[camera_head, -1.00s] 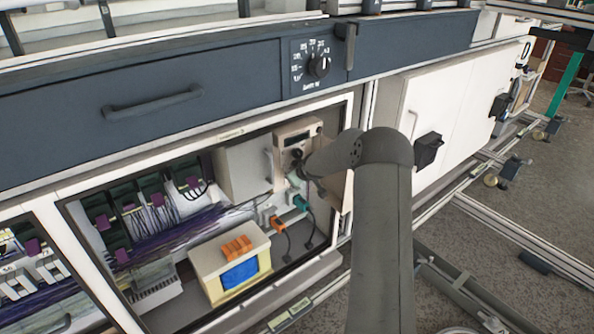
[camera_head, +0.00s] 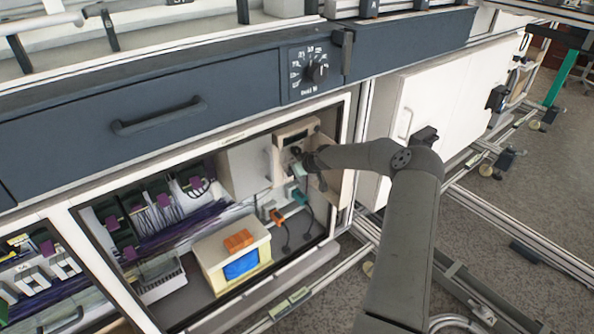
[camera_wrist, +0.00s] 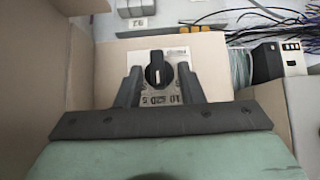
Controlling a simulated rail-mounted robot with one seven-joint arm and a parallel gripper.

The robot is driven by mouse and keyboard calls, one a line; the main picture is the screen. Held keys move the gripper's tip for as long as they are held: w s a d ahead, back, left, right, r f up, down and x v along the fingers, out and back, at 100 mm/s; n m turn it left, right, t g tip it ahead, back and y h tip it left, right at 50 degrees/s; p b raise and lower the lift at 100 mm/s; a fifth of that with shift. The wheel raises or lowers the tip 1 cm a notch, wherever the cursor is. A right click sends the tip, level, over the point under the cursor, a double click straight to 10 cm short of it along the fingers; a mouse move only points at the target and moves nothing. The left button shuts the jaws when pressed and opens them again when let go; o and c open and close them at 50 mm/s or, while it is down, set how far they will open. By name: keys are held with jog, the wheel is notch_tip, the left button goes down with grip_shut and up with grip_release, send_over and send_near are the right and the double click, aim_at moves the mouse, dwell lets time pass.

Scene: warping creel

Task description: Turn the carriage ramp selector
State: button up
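A black rotary selector knob (camera_wrist: 159,70) with a pale pointer line is mounted on a printed plate (camera_wrist: 172,92) inside a beige box. My gripper (camera_wrist: 159,66) is open, with one finger on each side of this knob and a visible gap on both sides. In the head view my gripper (camera_head: 299,166) reaches into the beige box (camera_head: 296,134) in the open cabinet and hides the knob. A second black knob (camera_head: 317,72) with a printed scale is on the dark front panel. I cannot read which knob is the carriage ramp selector.
The beige box's walls (camera_wrist: 88,70) stand close around my gripper. The cabinet holds a cream unit with a blue screen (camera_head: 241,266), an orange connector (camera_head: 277,216) and purple wiring (camera_head: 165,230). A white door (camera_head: 440,110) is to the right.

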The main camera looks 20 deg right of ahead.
jog(key=shift+r, duration=0.1)
jog(key=shift+s+d+r, duration=0.15)
jog(key=shift+s+r, duration=0.05)
jog(key=shift+r, duration=0.05)
jog(key=p+v, duration=0.1)
jog(key=v, duration=1.5)
jog(key=shift+s+r, duration=0.2)
jog(key=shift+s, duration=0.05)
